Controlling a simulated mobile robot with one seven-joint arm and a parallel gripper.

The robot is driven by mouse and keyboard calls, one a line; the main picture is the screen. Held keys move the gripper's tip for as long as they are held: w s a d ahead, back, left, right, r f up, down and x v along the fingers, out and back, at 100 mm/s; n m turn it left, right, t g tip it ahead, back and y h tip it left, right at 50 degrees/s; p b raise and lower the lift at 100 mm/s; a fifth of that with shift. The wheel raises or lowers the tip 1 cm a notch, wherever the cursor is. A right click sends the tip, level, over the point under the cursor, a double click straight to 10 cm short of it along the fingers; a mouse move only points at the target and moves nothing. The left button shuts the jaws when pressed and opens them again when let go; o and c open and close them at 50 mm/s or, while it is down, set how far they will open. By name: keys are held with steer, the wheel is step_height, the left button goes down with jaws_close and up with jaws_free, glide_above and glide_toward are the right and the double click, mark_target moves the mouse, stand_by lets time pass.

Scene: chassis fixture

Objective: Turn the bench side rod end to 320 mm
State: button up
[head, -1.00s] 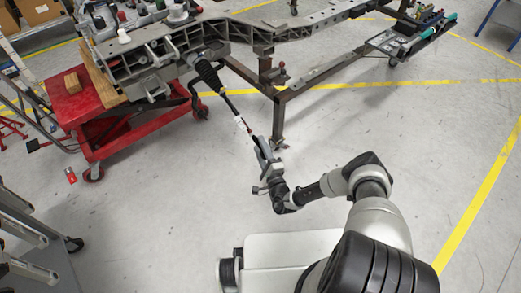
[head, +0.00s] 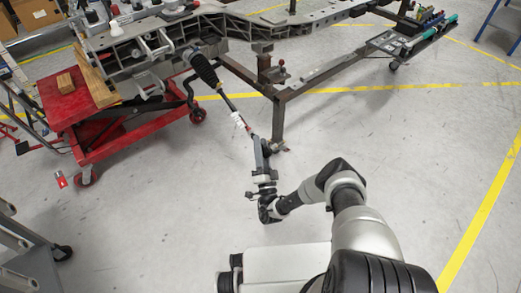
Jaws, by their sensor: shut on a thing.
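A steering rod runs from a black ribbed boot (head: 204,68) on the grey chassis (head: 150,55) down towards me. The thin dark rod (head: 228,100) carries a white tag (head: 238,120) near its lower end. My gripper (head: 260,147) is at this lower end and is shut on the rod end, which is mostly hidden between the fingers. My wrist is below it in the picture. The rod slopes down to the right. No length scale or reading is legible.
A red lift cart (head: 75,105) with wooden blocks stands under the chassis at left. A steel stand post (head: 278,125) is close behind my gripper, to its right. A tool tray (head: 392,42) is at the back right. The floor right of my arm is clear.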

steer(key=n, duration=0.1)
steer(key=n+t, duration=0.1)
steer(key=n, duration=0.1)
steer(key=shift+w+a+r+t+y+b, duration=0.1)
steer(key=shift+w+t+y+b, duration=0.1)
steer(key=shift+t+y+b, duration=0.15)
steer(key=shift+n, duration=0.3)
steer(key=shift+w+d+r, duration=0.1)
steer(key=shift+d+r, duration=0.05)
steer(key=shift+d, duration=0.1)
steer(key=o, duration=0.9)
